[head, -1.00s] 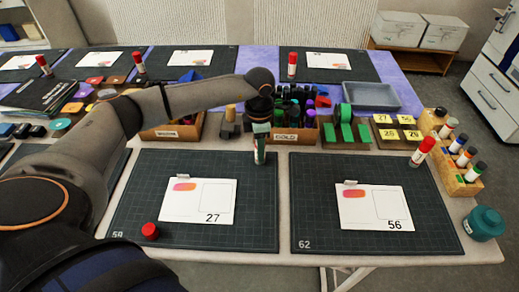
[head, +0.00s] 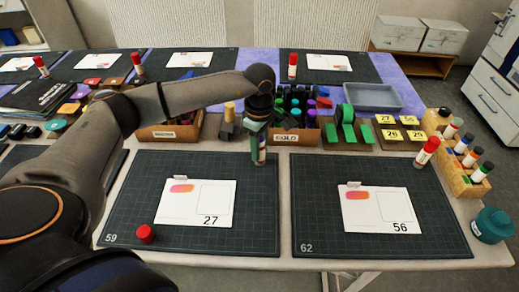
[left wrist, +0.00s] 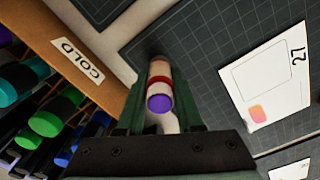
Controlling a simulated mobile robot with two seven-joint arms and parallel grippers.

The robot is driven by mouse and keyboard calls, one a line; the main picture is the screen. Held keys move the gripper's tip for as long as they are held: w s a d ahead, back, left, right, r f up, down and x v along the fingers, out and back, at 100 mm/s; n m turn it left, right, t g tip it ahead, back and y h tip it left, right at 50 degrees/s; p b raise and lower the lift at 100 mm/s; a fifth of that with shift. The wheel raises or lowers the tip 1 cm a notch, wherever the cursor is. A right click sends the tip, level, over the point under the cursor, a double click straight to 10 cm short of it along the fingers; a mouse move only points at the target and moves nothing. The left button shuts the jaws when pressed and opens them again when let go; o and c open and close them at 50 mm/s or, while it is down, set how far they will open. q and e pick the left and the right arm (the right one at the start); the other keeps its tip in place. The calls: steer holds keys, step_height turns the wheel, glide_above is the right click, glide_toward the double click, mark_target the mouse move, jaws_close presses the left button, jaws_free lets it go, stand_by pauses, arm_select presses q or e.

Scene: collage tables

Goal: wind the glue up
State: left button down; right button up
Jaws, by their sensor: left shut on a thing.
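My left gripper (head: 258,140) is shut on a glue stick (head: 261,156), held roughly upright at the top right of the mat numbered 59 (head: 150,218). In the left wrist view the glue stick (left wrist: 159,85) sits between the green fingers. It has a pale body, a red band and a purple round end facing the camera. I cannot tell whether its lower end touches the mat. A red cap (head: 145,234) lies apart on the mat's front left. My right gripper is not in view.
A white card marked 27 (head: 190,212) lies on this mat, and a card marked 56 (head: 372,222) on mat 62 (head: 310,205). A capped glue stick (head: 426,151) stands right. Mat 59's front right is clear.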

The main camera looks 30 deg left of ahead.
arm_select(q)
steer(key=m, duration=0.3)
steer(key=shift+f+b, duration=0.1)
steer(key=shift+b, duration=0.3)
steer(key=m+b, duration=0.1)
steer(key=m, duration=0.2)
steer(key=shift+m, duration=0.3)
steer(key=shift+f+m+b, duration=0.1)
steer(key=shift+m+b, duration=0.4)
steer(key=shift+m, duration=0.8)
jaws_free()
stand_by(0.4)
steer(key=shift+w+r, duration=0.1)
steer(key=shift+r, duration=0.1)
